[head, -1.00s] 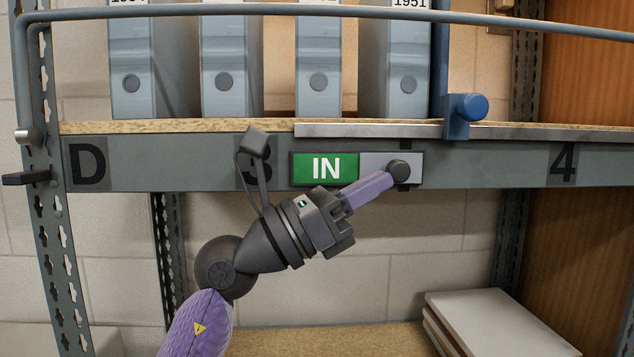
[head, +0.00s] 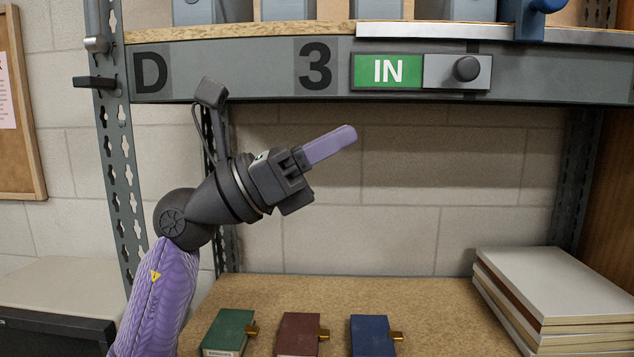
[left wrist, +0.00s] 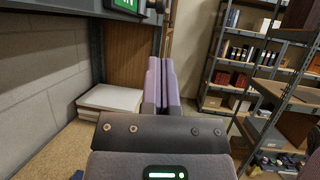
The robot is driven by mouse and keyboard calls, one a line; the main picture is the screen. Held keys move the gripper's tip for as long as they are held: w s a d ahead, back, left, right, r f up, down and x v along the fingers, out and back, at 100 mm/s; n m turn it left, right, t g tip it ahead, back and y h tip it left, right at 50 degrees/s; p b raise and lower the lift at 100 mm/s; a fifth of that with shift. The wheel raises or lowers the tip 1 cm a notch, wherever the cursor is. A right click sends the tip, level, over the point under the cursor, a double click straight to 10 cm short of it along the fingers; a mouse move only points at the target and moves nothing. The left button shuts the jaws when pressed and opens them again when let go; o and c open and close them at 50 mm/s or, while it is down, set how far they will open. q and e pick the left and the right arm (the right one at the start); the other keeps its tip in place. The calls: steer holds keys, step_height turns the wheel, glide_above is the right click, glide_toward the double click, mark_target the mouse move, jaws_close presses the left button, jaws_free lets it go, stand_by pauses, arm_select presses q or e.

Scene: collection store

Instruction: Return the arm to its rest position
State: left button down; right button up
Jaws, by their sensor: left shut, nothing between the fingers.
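My left gripper (head: 330,145) is shut and empty, its purple fingers together and pointing up and to the right in the head view. It hangs in free air below the shelf edge, apart from the sliding sign. Its shut fingers also show in the left wrist view (left wrist: 161,85). The sign's green plate (head: 388,71) reads IN, and a dark round knob (head: 466,68) sits on the grey slider to its right. My right gripper is in neither view.
A stack of pale boards (head: 550,280) lies at right. The upper shelf edge (head: 230,68) crosses above. A shelf upright (head: 118,160) stands left of my arm.

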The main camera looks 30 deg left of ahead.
arm_select(q)
steer(key=shift+s+a+f, duration=0.25)
steer(key=shift+s+a, duration=0.45)
